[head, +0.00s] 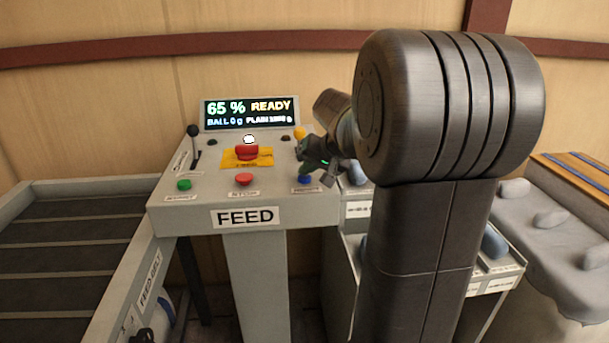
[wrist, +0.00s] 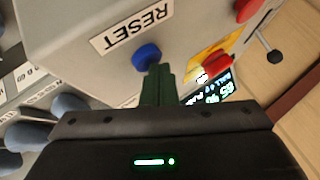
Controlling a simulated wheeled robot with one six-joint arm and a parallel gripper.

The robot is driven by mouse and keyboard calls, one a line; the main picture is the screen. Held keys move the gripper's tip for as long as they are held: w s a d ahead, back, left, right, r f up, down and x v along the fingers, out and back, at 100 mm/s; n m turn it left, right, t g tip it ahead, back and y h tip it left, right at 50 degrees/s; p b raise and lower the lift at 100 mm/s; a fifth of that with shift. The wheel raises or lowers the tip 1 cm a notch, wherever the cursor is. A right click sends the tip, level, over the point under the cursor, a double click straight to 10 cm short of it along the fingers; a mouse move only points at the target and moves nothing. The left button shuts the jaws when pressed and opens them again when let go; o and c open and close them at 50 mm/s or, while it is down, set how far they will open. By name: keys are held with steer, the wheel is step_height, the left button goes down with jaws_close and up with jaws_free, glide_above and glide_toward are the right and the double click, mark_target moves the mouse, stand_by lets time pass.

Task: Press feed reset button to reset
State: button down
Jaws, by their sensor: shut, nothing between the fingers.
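The blue reset button (head: 305,180) is at the right front of the grey FEED panel (head: 160,199). In the wrist view the blue button (wrist: 146,55) sits beside a label reading RESET (wrist: 131,29). My gripper (head: 310,172) is over the panel's right side. In the wrist view its shut fingers (wrist: 156,70) end at the edge of the button, with nothing held. I cannot tell whether the tips touch it. The display (head: 249,112) reads 65 % READY, with a smaller line below.
A green button (head: 184,185), a red button (head: 244,180) and a large red mushroom button (head: 247,152) on a yellow plate are on the panel. A black-knobbed lever (head: 194,142) stands at left. A slatted conveyor (head: 60,245) lies left; bins with grey-blue lumps are right.

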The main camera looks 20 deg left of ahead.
mark_target(308, 178)
steer(key=shift+r+p, duration=0.45)
steer(key=shift+r, duration=0.35)
steer(key=shift+r, duration=0.1)
step_height(308, 178, up, 5)
steer(key=p, duration=0.3)
steer(key=shift+p, duration=0.4)
